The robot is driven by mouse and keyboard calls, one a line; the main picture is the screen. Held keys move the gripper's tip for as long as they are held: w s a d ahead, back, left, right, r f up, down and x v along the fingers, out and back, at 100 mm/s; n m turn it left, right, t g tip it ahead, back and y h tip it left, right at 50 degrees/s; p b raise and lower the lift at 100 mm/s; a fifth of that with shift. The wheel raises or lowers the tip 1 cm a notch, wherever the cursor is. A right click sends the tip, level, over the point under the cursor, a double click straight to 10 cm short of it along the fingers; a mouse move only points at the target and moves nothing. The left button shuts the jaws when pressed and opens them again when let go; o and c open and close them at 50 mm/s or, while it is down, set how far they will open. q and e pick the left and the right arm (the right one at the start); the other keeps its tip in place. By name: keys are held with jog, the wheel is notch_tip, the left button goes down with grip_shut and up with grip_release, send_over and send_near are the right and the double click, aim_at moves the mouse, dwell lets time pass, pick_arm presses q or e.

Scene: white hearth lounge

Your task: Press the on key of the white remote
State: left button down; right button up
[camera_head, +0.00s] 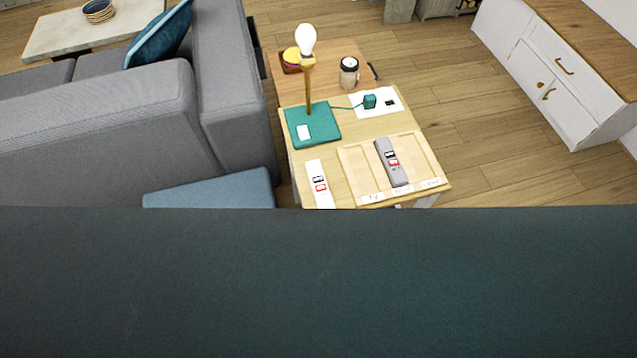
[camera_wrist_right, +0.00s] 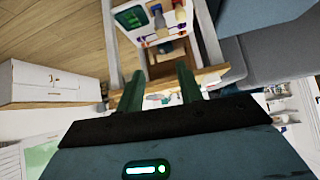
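In the head view the white remote (camera_head: 319,184) lies on the light wooden side table (camera_head: 335,141), left of a shallow wooden tray. Its face shows a dark display or key and a red-outlined area; its lower end is close to the dark edge that cuts off the view, and single keys are too small to read. My right gripper (camera_wrist_right: 160,70) shows only in the right wrist view, with its two green fingers apart and nothing between them. I cannot make out the white remote in that view. My left gripper is in neither view.
A grey remote (camera_head: 392,162) lies in the tray (camera_head: 354,170), which has labelled compartments. Behind stand a lamp (camera_head: 308,75) on a teal base, a green plug (camera_head: 370,101) and a jar (camera_head: 349,74). A grey sofa (camera_head: 100,120) stands left. A dark teal surface fills the lower head view.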

jog(key=shift+a, duration=0.1)
jog(key=shift+c, duration=0.5)
grip_shut()
jog(key=shift+s, duration=0.1)
dwell(0.7)
dwell(0.5)
